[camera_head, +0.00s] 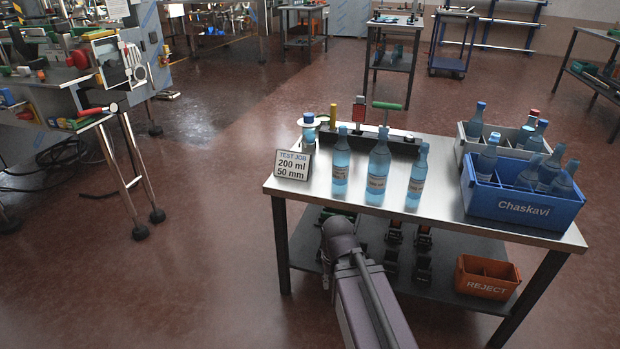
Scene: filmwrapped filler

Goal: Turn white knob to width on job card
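The job card (292,165) stands at the left front of the steel table (451,213) and reads "TEST JOB 200 ml 50 mm". Behind the bottles is a dark fixture (368,141) with a yellow post (333,114), a red upright part (359,110) and a green-handled lever (387,106). A small pale part shows at its right end (408,138), and a pale round part is by the blue-capped bottle at its left. I cannot tell which, if either, is the white knob. My arm rises from the bottom centre in front of the table; my gripper does not show.
Three blue bottles (378,168) stand upright before the fixture. A blue "Chaskavi" crate (523,207) and a grey crate (467,150), both with bottles, fill the right side. An orange REJECT bin (486,279) is on the lower shelf. Floor left of the table is open.

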